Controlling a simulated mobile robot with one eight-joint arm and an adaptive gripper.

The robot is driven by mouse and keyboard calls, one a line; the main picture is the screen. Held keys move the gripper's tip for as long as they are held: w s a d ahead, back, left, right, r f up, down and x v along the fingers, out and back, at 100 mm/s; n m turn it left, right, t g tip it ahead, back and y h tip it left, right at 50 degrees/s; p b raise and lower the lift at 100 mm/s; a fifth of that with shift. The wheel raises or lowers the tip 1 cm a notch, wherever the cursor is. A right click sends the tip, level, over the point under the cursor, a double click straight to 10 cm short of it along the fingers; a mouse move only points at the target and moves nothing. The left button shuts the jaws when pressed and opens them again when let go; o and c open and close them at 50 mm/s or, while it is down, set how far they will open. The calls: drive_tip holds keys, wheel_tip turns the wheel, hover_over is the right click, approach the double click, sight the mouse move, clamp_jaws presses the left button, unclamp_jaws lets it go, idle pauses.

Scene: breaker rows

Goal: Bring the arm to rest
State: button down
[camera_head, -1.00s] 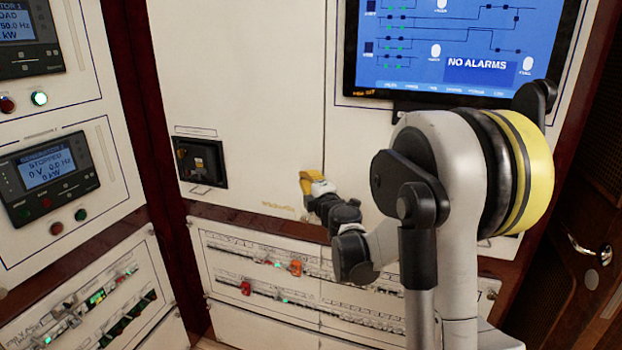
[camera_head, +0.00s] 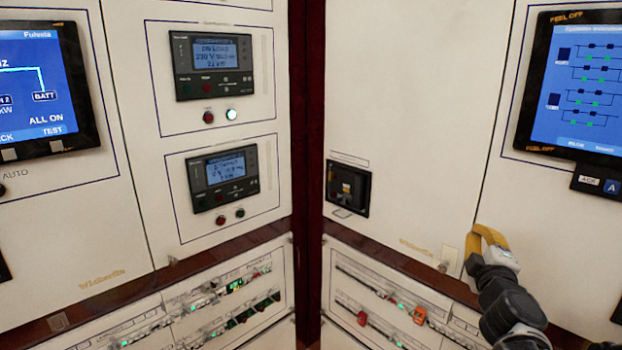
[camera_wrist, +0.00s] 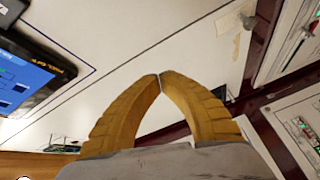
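My gripper (camera_head: 480,234) is at the right of the head view, on the black end of my arm. Its two yellow fingers point up in front of the white cabinet panel. In the wrist view the ribbed fingers (camera_wrist: 160,78) lean together and their tips meet, with nothing held between them. No contact with the panel is visible, though the exact gap is hard to tell. The rest of my arm is mostly outside the head view, cut off at the lower right.
Breaker rows (camera_head: 395,315) with red and orange levers lie below my gripper. Two generator controllers (camera_head: 213,65) (camera_head: 222,178) are on the left cabinet.

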drive_tip(key=s+a+f+m+g+y, duration=0.2)
drive_tip(key=s+a+f+m+g, duration=0.3)
drive_tip(key=s+a, duration=0.5)
drive_tip(key=s+a+f+m+g+y, duration=0.3)
drive_tip(key=s+a+f+m+g, duration=0.2)
drive_tip(key=s+a, duration=0.5)
drive_tip(key=s+f, duration=0.1)
drive_tip(key=s, duration=0.3)
drive_tip(key=shift+a+f+m+y, duration=0.15)
drive_tip(key=shift+a+m+y, duration=0.05)
drive_tip(key=shift+m+y, duration=0.1)
